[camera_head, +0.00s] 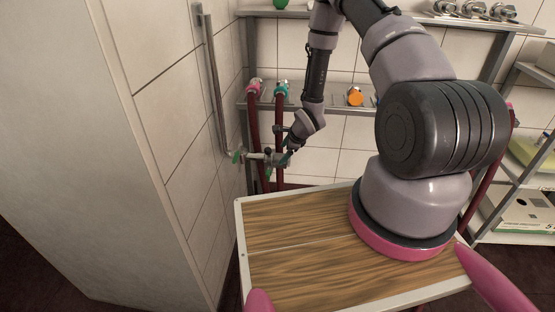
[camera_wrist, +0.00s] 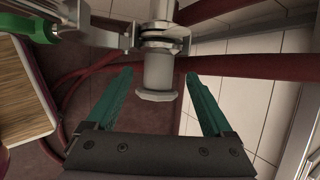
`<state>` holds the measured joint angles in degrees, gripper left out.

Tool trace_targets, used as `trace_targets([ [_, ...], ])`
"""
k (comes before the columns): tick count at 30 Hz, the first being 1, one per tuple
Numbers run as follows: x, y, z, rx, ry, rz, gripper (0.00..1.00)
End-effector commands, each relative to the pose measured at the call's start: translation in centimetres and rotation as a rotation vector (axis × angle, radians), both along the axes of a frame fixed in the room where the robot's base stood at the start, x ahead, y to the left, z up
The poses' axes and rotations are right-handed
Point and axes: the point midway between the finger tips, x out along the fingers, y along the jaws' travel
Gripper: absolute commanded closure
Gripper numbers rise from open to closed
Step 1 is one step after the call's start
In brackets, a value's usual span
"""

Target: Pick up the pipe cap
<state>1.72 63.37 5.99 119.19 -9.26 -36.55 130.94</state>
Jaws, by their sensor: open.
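A grey metal cylinder with a wider rim at its near end, which looks like the pipe cap (camera_wrist: 158,78), sits on the end of a metal pipe fitting (camera_wrist: 161,35) in the wrist view. My gripper (camera_wrist: 159,73) is open, with one green finger on each side of the cap and a visible gap on both sides. In the head view my gripper (camera_head: 288,155) is at the free end of the short horizontal pipe (camera_head: 255,156) by the left wall. The cap cannot be made out clearly there.
Dark red hoses (camera_head: 279,130) hang close behind the pipe end. A green valve handle (camera_head: 237,156) is on the pipe to the left. A metal shelf (camera_head: 335,106) with an orange item (camera_head: 355,97) is behind. A bare wood-topped surface (camera_head: 300,275) lies in front.

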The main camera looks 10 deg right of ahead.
Motion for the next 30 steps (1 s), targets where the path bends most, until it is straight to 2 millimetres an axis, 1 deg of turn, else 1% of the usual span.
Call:
trace_targets([
  [1, 0.3, 0.5, -0.8, -0.002, 0.001, 0.005, 0.14],
  [3, 0.7, 0.8, -1.7, -0.003, 0.001, 0.005, 0.14],
  [6, 1.3, 1.0, -2.8, -0.002, 0.0, 0.003, 0.14],
  [9, 1.6, 1.1, -3.2, -0.001, 0.0, 0.0, 0.14],
  [15, 1.6, 1.1, -3.2, -0.001, 0.0, 0.0, 0.14],
  [16, 1.6, 1.1, -3.2, -0.001, 0.0, 0.0, 0.18],
  [17, 1.6, 1.1, -3.2, -0.001, 0.0, 0.0, 0.3],
  [18, 1.6, 1.1, -3.2, -0.001, 0.0, 0.0, 0.45],
  [20, 1.6, 1.1, -3.2, -0.001, 0.0, 0.0, 0.68],
  [21, 1.6, 1.1, -3.2, -0.001, 0.0, 0.0, 0.83],
  [22, 1.6, 1.1, -3.2, -0.001, 0.0, 0.0, 0.95],
  [23, 1.6, 1.1, -3.2, -0.001, 0.0, 0.0, 1.0],
  [30, 1.6, 1.1, -3.2, 0.0, -0.001, 0.0, 1.0],
])
